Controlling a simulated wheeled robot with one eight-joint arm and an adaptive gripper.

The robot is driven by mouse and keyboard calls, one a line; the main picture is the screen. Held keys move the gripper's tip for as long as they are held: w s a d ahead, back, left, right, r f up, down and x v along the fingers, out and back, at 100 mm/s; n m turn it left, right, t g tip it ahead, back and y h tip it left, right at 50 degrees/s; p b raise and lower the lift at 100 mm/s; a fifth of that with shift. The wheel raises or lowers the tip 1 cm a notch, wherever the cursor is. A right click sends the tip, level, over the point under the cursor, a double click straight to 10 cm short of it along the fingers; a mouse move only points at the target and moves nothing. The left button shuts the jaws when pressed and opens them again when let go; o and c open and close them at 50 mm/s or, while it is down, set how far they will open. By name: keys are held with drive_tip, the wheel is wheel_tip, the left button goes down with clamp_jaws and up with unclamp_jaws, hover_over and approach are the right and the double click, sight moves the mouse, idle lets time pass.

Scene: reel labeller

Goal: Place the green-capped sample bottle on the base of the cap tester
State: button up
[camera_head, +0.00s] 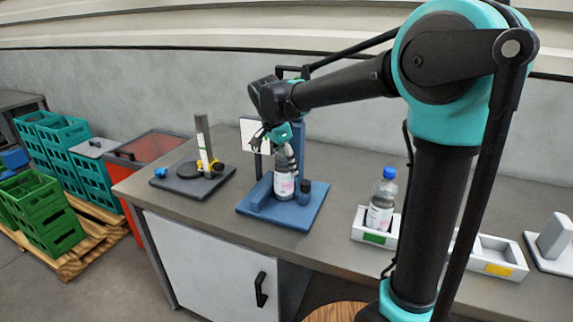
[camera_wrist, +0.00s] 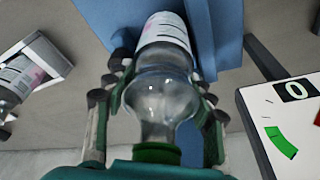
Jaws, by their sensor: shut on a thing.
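The green-capped sample bottle (camera_wrist: 160,85) is clear with a white and pink label. In the wrist view its green cap (camera_wrist: 157,153) is nearest the camera. My gripper (camera_wrist: 157,92) is shut on the bottle, with a finger on each side. In the head view the bottle (camera_head: 284,184) is upright over the blue base of the cap tester (camera_head: 292,218); I cannot tell whether its bottom touches. My gripper (camera_head: 284,155) hides its top there. The tester's blue column stands behind, and a white dial panel (camera_head: 255,135) with a green mark is beside it.
A blue-capped bottle (camera_head: 381,205) stands in a white tray (camera_head: 360,229) to the right. Another white tray (camera_head: 500,250) with a yellow label is farther right. A dark stand (camera_head: 191,181) is to the left. Bare bench lies between the tester and the trays.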

drive_tip(key=shift+f, duration=0.1)
drive_tip(key=o, duration=1.6)
drive_tip(key=shift+o, duration=0.2)
drive_tip(key=v, duration=1.2)
drive_tip(key=shift+d, duration=0.1)
